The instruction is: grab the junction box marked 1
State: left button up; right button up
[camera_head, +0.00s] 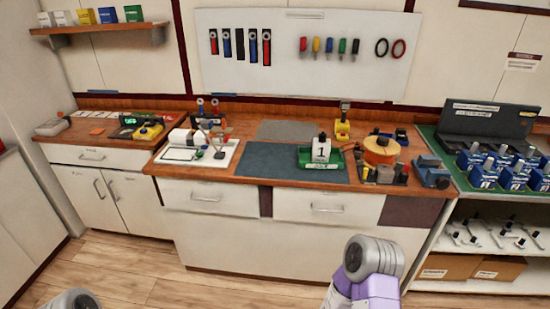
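The junction box marked 1 (321,149) is a small white box with a black number 1 on its front and a dark knob on top. A purple and grey link of my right arm shows at the bottom right of centre, and a grey link of my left arm at the bottom left edge. Neither gripper is in view, and neither arm is near the box.
A dark mat (265,163) left of the box is bare. An orange reel (381,150) and small parts stand to its right. A white tray (225,158) with tools lies left. Several blue breakers (484,172) stand on the right bench. Floor before the drawers is free.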

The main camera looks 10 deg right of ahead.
aim_at(321, 151)
jog(key=u, duration=0.95)
jog(key=i, duration=1.3)
jog(key=z, duration=0.7)
